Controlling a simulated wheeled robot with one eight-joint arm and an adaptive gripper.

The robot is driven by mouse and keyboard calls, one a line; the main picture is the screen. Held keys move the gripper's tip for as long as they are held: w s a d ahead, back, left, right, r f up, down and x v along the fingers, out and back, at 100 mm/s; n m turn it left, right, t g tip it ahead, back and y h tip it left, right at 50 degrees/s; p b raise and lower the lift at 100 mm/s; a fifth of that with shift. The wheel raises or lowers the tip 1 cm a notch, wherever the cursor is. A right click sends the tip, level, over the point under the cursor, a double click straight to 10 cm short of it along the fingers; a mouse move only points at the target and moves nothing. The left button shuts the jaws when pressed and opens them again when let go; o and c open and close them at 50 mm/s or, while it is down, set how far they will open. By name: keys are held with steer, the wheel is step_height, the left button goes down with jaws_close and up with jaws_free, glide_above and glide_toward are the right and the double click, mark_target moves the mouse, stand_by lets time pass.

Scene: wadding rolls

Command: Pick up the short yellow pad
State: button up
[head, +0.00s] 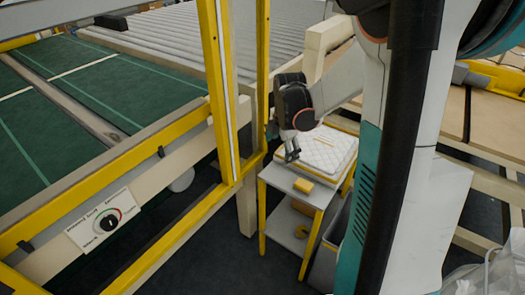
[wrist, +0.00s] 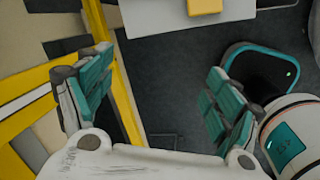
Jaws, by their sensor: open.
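The short yellow pad (head: 303,185) is a small yellow block on the front part of a small grey-topped table (head: 283,180). In the wrist view the pad (wrist: 205,6) shows at the top edge, partly cut off, on the pale table top (wrist: 150,18). The pad lies beyond the fingertips.
A white quilted stack (head: 328,150) lies on the table behind the pad. A yellow post (head: 222,90) and rail stand close left of my gripper. A lower shelf (head: 285,222) holds a yellow item (head: 302,230). A grey bin (head: 326,262) stands right of the table.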

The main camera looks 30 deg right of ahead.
steer(key=s+d+f+n+g+y, duration=0.1)
steer(key=s+d+f+n, duration=0.15)
steer(key=d, duration=0.25)
steer(key=s+d+f+n+g, duration=0.1)
steer(key=d+f+n, duration=0.1)
steer(key=d+f, duration=0.25)
steer(key=b, duration=0.2)
glide_above(304, 184)
steer(key=shift+n, duration=0.25)
step_height(304, 184, down, 7)
steer(key=shift+d+f, duration=0.15)
steer(key=shift+f, duration=0.05)
steer(key=shift+f+b, duration=1.65)
steer(key=shift+f, duration=1.45)
steer(key=shift+r, duration=0.1)
steer(key=shift+c, duration=0.5)
steer(key=c, duration=1.1)
